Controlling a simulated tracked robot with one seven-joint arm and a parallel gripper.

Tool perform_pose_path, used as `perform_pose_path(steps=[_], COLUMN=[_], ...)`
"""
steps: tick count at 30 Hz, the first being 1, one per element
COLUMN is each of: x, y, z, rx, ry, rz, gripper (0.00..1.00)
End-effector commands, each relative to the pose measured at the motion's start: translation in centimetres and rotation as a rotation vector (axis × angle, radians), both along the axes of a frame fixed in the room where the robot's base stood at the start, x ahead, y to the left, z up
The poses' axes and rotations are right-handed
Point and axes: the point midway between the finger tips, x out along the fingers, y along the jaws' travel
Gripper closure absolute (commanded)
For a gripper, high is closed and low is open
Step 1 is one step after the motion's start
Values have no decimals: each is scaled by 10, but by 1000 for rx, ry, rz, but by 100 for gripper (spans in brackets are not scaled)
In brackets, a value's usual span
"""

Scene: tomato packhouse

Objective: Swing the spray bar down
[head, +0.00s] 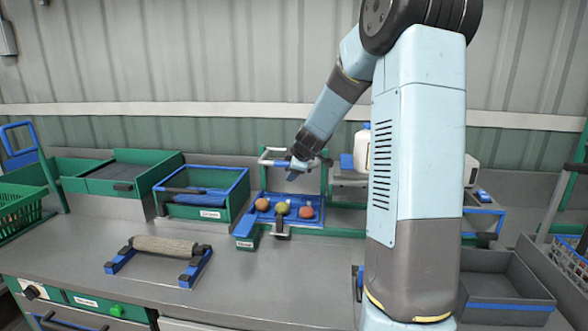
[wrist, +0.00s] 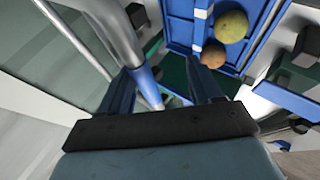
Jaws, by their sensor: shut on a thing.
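The spray bar (head: 272,162) is a light grey tube on a green upright frame above a blue tray (head: 270,213). In the wrist view the grey tube of the spray bar (wrist: 110,32) with a blue sleeve runs down between my fingers. My gripper (head: 293,174) is shut on the spray bar, above the tray's back edge; its fingers also show in the wrist view (wrist: 163,85). The bar is raised above the tray. An orange tomato (head: 262,204), a yellow-green one (head: 283,208) and a red one (head: 306,212) lie in the tray. The exact finger contact is partly hidden.
A green and blue bin (head: 213,212) stands left of the tray. A brush roller (head: 165,246) on blue stands lies on the grey bench in front. A white jug (head: 361,148) is behind my arm. A grey crate (head: 505,300) stands at right. The bench front centre is clear.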

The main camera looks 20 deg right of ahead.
Motion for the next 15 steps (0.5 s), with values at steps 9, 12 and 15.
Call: perform_pose_path(steps=[9,12,15], x=[-32,-42,-53], y=[-2,-3,-3], z=[30,41,51], rx=[-1,-3,-2], ry=[1,1,-1], rz=[-1,-3,-3], gripper=[51,51,51])
